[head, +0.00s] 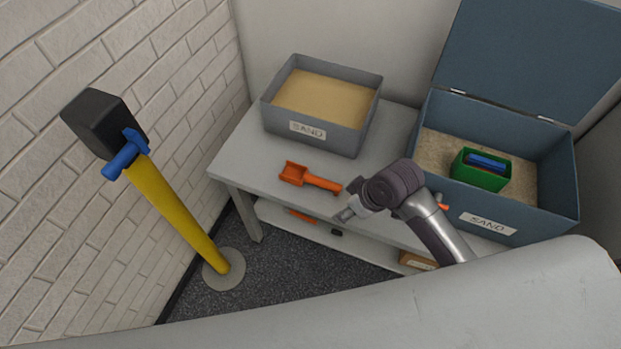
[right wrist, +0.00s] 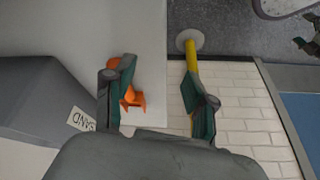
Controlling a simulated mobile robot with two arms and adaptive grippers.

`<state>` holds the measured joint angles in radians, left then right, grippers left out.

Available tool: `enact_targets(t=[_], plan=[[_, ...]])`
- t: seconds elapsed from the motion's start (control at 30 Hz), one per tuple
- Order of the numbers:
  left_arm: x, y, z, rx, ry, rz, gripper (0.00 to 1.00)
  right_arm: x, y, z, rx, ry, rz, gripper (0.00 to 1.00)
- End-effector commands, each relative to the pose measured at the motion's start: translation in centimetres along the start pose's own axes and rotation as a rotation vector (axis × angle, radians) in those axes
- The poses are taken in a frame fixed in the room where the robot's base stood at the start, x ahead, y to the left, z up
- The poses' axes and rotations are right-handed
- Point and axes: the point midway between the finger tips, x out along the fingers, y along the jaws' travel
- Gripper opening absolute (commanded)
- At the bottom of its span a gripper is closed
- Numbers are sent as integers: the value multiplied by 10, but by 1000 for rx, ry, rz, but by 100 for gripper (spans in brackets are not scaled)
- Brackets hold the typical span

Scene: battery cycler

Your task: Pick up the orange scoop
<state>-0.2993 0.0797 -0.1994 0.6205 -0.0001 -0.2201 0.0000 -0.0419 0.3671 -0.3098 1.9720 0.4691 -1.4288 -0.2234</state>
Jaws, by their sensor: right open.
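The orange scoop (head: 310,178) lies on the grey table (head: 233,165), in front of the grey sand box. Its bowl points left and its handle reaches right toward my right gripper (head: 345,202). In the right wrist view the two fingers of my right gripper (right wrist: 157,78) are spread with nothing between them. The scoop (right wrist: 134,98) shows there beside the left finger, which hides part of it. I cannot tell the height of the fingers above the table.
A grey box of sand (head: 318,133) stands at the back of the table. A blue lidded sand box (head: 553,190) at right holds a green container (head: 480,181) with blue items. A yellow post (head: 180,205) with a black head stands at left by the brick wall.

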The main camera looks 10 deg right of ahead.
Motion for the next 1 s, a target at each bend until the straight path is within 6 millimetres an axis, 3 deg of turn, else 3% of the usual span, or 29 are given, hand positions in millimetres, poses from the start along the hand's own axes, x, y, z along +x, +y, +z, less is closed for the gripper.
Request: enact_targets(t=[0.2,0.43,0.57,0.8,1.0], plan=[[2,2,0,-1,0,3,91,-29,39,-50,-199,5,-47,56],[3,2,0,-1,0,3,91,-52,61,-72,-302,-4,-82,56],[5,2,0,0,0,3,91,-37,59,-73,-307,-4,-90,56],[10,2,2,0,-1,2,91,10,55,-72,-304,-4,-90,56],[12,0,2,1,-1,0,91,30,54,-72,-304,-2,-86,56]])
